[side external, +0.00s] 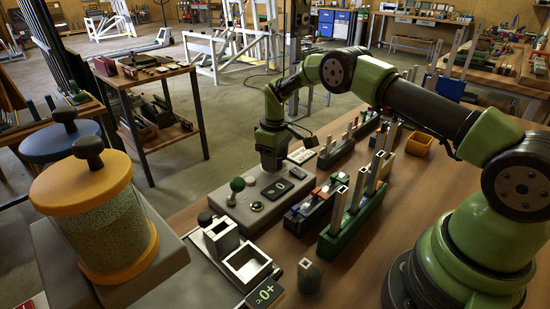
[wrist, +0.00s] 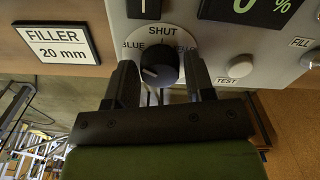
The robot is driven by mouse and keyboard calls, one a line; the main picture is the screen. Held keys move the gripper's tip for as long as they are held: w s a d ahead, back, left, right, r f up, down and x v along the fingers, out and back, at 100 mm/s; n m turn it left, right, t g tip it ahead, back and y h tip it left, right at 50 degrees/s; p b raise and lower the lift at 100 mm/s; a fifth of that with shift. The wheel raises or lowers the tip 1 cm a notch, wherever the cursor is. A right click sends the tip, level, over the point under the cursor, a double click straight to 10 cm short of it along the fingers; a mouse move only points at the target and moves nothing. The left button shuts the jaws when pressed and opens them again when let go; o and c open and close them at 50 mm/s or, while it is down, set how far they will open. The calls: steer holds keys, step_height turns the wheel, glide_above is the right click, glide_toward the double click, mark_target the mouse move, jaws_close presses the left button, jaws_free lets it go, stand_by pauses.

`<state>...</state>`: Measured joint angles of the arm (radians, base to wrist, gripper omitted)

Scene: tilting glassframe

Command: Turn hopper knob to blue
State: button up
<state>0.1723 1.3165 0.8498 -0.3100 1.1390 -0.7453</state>
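The hopper knob (wrist: 160,68) is black and round, with a white pointer mark on its left part. Its dial plate (wrist: 159,38) reads SHUT at the top and BLUE at the left; the label at the right is partly covered, seemingly YELLOW. The mark looks turned toward the BLUE side, but its exact angle is hard to tell. My gripper (wrist: 162,78) has one finger on each side of the knob, apparently open with small gaps. In the side view my gripper (side external: 271,160) is low at the grey control panel (side external: 260,210) and hides the knob.
A yellow-lidded hopper (side external: 105,215) with grains and a blue-lidded hopper (side external: 60,140) stand left. A panel display (wrist: 250,8) reads 0 %. A green-knobbed lever (side external: 237,184), a TEST button (wrist: 240,69) and racks of upright bars (side external: 350,215) are nearby.

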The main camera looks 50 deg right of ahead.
step_height(320, 180, up, 10)
stand_by(0.6)
steer(key=s+a+r+m+t, duration=0.25)
steer(key=s+r, duration=0.35)
steer(key=r, duration=0.3)
steer(key=s+a+r+m+t, duration=0.1)
steer(key=s+a+r, duration=0.4)
steer(key=r, duration=0.4)
steer(key=s+a+m+t+y, duration=0.1)
steer(key=s+t, duration=0.1)
steer(key=s, duration=0.7)
steer(key=s+a+m+t+y, duration=0.1)
steer(key=s+m, duration=0.1)
steer(key=s, duration=0.6)
steer(key=shift+s+a+t, duration=0.35)
steer(key=shift+s, duration=0.05)
